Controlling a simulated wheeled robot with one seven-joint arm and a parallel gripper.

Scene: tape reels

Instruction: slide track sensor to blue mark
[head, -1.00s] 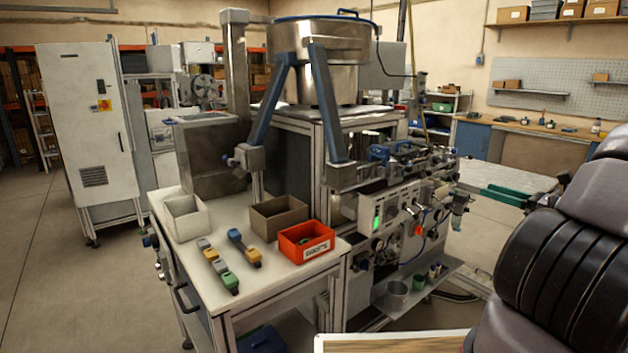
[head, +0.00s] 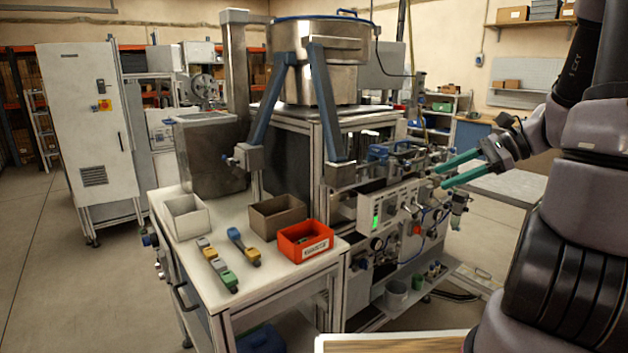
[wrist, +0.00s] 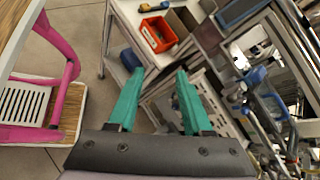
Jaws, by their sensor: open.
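My gripper (head: 440,174) has green fingers and reaches in from the right in the head view. It is open and empty, near the right end of the machine's track assembly (head: 393,152). In the wrist view the two green fingers of my gripper (wrist: 154,90) stand apart with floor and machine frame between and beyond them. I cannot make out the track sensor or the blue mark for certain; the parts along the track are small and partly hidden.
A white bench (head: 268,277) at the left holds a red bin (head: 304,252), a brown bin (head: 262,222) and a white bin (head: 176,226). A large steel bowl (head: 318,45) stands above the machine. A pink-framed thing (wrist: 72,70) is at the left in the wrist view.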

